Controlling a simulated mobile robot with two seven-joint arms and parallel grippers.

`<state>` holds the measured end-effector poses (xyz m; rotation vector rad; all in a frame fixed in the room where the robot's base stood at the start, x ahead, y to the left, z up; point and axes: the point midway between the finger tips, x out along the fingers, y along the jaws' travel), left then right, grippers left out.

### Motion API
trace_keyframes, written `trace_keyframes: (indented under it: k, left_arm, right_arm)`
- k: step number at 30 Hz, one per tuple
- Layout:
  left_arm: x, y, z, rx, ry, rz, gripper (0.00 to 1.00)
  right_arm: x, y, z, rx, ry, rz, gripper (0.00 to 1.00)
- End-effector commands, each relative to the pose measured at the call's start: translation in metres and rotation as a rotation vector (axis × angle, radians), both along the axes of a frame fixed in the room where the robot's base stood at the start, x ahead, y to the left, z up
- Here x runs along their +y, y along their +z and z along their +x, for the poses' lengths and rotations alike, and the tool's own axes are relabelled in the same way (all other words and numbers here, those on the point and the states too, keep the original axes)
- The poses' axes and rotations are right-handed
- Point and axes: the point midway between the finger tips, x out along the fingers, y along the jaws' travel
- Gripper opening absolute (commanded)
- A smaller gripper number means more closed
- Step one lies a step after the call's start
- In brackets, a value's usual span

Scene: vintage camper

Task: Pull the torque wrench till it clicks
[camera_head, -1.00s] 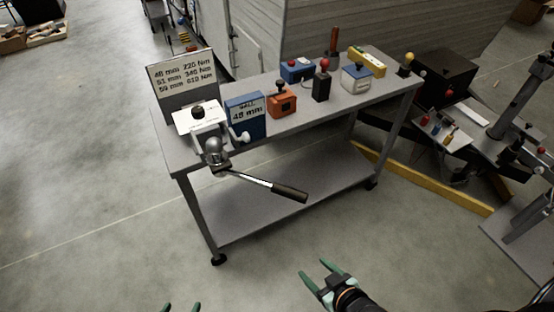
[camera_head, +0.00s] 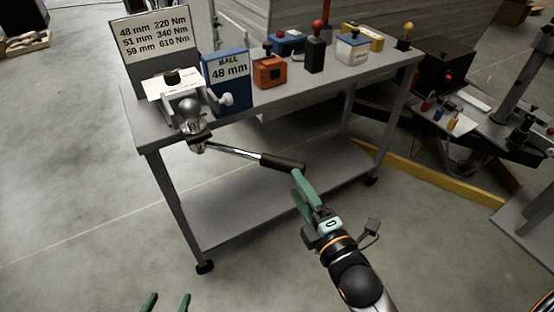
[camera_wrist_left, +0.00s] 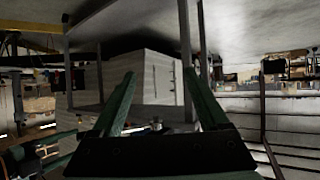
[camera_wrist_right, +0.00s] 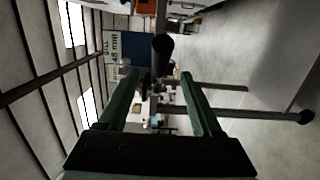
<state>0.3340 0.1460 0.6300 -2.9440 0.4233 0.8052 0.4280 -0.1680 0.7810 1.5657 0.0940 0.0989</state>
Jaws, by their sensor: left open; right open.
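The torque wrench (camera_head: 237,153) has a silver shaft and a dark handle (camera_head: 284,162). It sits on the fitting under the ball mount (camera_head: 189,112) at the bench's left end and sticks out past the front edge. My right gripper (camera_head: 300,188) is open, with its green fingertips close to the handle's end. In the right wrist view the handle end (camera_wrist_right: 163,45) shows beyond the tips, roughly between them; contact cannot be told. My left gripper (camera_head: 168,302) is open and empty at the bottom edge. Its open fingers also show in the left wrist view (camera_wrist_left: 158,95).
A sign (camera_head: 156,40) lists 48 mm 220 Nm, 51 mm 340 Nm and 59 mm 610 Nm. A blue box (camera_head: 228,72) reads BALL 48 mm. Several coloured devices stand along the metal bench (camera_head: 290,92). The floor in front is clear.

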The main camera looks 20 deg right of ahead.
Motion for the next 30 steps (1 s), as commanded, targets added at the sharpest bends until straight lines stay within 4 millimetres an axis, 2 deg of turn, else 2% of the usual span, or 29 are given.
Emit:
trace_keyframes:
  k: [9, 15, 24, 30]
  left_arm:
    - [0.001, 0.058, 0.031, -0.265, -0.014, 0.0, 0.77]
    - [0.0, 0.101, 0.042, -0.442, -0.029, -0.002, 0.77]
    - [-0.003, 0.166, 0.045, -0.711, -0.06, -0.006, 0.77]
    - [-0.006, 0.201, 0.039, -0.856, -0.082, -0.009, 0.77]
  right_arm:
    - [0.006, -0.002, 0.042, -0.001, 0.001, 0.002, 0.67]
    - [0.008, -0.001, 0.064, -0.001, 0.002, 0.002, 0.67]
    - [0.012, -0.002, 0.09, 0.001, 0.001, 0.004, 0.67]
    - [0.013, -0.002, 0.103, 0.001, 0.001, 0.003, 0.67]
